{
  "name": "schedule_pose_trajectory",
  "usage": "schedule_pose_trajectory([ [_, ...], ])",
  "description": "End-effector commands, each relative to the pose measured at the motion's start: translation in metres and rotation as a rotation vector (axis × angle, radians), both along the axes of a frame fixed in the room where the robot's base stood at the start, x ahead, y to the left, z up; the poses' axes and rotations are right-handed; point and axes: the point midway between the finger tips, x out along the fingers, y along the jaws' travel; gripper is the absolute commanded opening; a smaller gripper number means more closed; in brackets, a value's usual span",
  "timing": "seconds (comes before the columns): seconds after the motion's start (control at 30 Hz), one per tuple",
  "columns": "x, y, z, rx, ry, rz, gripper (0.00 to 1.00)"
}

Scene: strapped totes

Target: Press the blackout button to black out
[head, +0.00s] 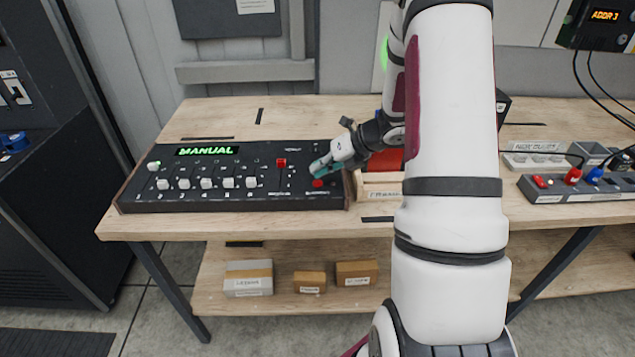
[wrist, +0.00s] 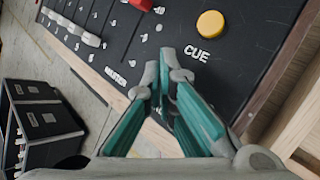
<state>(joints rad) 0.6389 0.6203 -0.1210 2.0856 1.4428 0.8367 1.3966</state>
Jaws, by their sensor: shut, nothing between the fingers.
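The black control console (head: 235,203) lies on the wooden bench, its green display reading MANUAL. A red button (head: 317,183) sits near its right end, with a small label below it that is hard to read. My gripper (head: 315,171) is shut and empty, with its tips just above or behind this button; contact cannot be told. In the wrist view my gripper (wrist: 167,65) points at the console's dark face. A yellow button (wrist: 210,24) labelled CUE stands beyond the tips. The red button does not show there; the fingers probably hide it.
The console has several white faders (head: 206,183) and a red-capped fader (head: 281,163). Small boxes (head: 247,279) rest on the lower shelf.

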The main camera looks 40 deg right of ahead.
Motion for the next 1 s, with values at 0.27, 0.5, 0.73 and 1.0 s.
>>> schedule_pose_trajectory([
  [0.27, 0.0000, 0.0000, 0.0000, 0.000, 0.000, 0.000, 0.00],
  [0.5, 0.0005, 0.0001, -0.0048, 0.001, 0.000, -0.001, 0.00],
  [0.73, 0.0001, 0.0002, -0.0087, 0.000, 0.000, 0.000, 0.00],
  [1.0, 0.0000, 0.0001, -0.0086, 0.000, 0.000, 0.000, 0.00],
])
